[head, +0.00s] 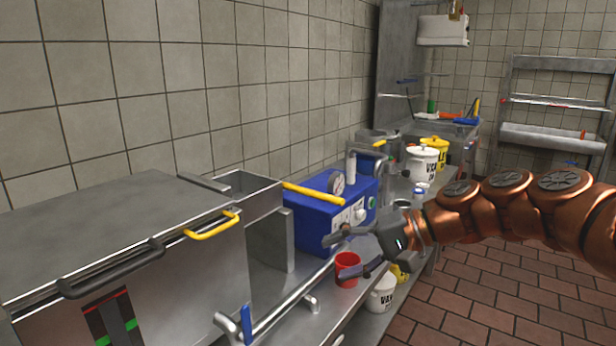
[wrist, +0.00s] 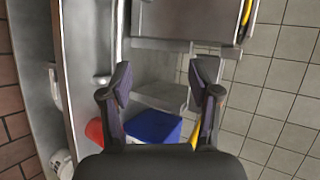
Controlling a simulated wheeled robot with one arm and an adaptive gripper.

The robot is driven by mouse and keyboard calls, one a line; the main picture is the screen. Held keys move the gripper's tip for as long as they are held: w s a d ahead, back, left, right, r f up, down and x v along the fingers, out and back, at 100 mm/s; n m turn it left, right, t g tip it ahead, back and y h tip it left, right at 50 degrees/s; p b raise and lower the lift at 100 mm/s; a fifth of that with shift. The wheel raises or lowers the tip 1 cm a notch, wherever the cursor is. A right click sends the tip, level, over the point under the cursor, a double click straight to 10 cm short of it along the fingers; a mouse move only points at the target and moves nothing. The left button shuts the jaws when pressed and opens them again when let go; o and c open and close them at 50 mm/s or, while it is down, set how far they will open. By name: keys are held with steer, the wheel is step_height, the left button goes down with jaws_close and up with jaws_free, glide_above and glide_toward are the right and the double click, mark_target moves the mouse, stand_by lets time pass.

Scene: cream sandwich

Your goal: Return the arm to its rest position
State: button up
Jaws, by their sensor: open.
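My copper-coloured arm reaches in from the right in the head view. My gripper (head: 345,252) is open, with its dark fingers spread and pointing left, in front of the blue machine with a gauge (head: 318,215). Nothing shows between the fingers. In the wrist view my gripper (wrist: 163,82) has its two fingers apart and empty, with the steel counter and wall beyond. A red cup (head: 347,268) stands on the counter just behind the lower finger; it also shows at the left of the gripper in the wrist view (wrist: 95,131).
A steel appliance (head: 190,270) with black and yellow handles fills the left. A rail (head: 290,300) runs along the counter front. The tiled floor (head: 470,300) at right is clear.

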steer(key=s+r+n+g+h+p, duration=0.25)
steer(key=s+h+p, duration=0.5)
steer(key=s, duration=0.65)
steer(key=s+d+g+h+p, duration=0.1)
steer(key=s+d+h+p, duration=0.3)
steer(key=s+d+p, duration=0.8)
steer(key=s, duration=0.3)
steer(key=shift+r+h, duration=0.2)
steer(key=shift+h, duration=0.15)
steer(key=shift+s, duration=0.1)
steer(key=shift+c, duration=0.4)
